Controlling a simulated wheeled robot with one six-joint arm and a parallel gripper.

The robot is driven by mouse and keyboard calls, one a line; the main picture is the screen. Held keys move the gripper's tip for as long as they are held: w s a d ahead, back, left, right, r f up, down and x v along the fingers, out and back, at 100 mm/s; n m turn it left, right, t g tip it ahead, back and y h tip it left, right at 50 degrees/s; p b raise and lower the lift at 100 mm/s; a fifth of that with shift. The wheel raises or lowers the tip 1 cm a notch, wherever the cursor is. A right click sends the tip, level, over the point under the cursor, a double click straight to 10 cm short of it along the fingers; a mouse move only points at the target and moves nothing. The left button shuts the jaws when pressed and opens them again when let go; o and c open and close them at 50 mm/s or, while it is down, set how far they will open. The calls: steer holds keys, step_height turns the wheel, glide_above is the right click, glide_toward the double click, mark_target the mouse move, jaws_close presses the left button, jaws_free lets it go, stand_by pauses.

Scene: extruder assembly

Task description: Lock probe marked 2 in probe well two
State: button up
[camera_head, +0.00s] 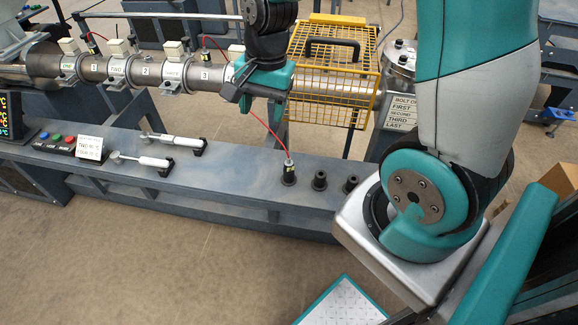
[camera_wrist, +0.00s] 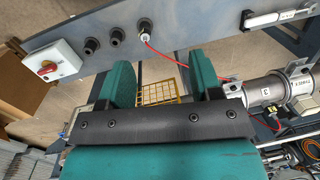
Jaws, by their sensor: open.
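A probe (camera_head: 289,172) with a red cable stands upright in the leftmost of three black holders on the bench; its number is too small to read. It also shows in the wrist view (camera_wrist: 145,32). The barrel spot labelled 2 (camera_head: 146,71) shows no red-cabled probe. Red-cabled probes stand at the spots labelled 1 (camera_head: 93,46) and 3 (camera_head: 205,52). My gripper (camera_head: 262,100) is above the bench near the barrel's right part, apart from the standing probe. In the wrist view its two teal fingers (camera_wrist: 160,60) are apart with nothing between them.
Two black holders (camera_head: 320,180) beside the probe look empty. Two white-handled tools (camera_head: 171,138) lie left on the bench. A yellow cage (camera_head: 335,75) surrounds the barrel right of my gripper. Bench space between tools and probe is clear.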

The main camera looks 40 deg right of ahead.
mark_target(289, 158)
steer(key=w+d+f+m+h, duration=0.1)
steer(key=w+d+f+m, duration=0.1)
steer(key=d+f+m, duration=0.45)
steer(key=shift+g, duration=0.3)
steer(key=f, duration=0.7)
steer(key=d+f, duration=0.1)
steer(key=f, duration=0.3)
steer(key=shift+s+f+b, duration=0.2)
steer(key=shift+b, duration=0.15)
steer(key=shift+s+d+f, duration=0.1)
steer(key=shift+f, duration=2.9)
steer(key=shift+c, duration=0.4)
steer(key=c, duration=0.9)
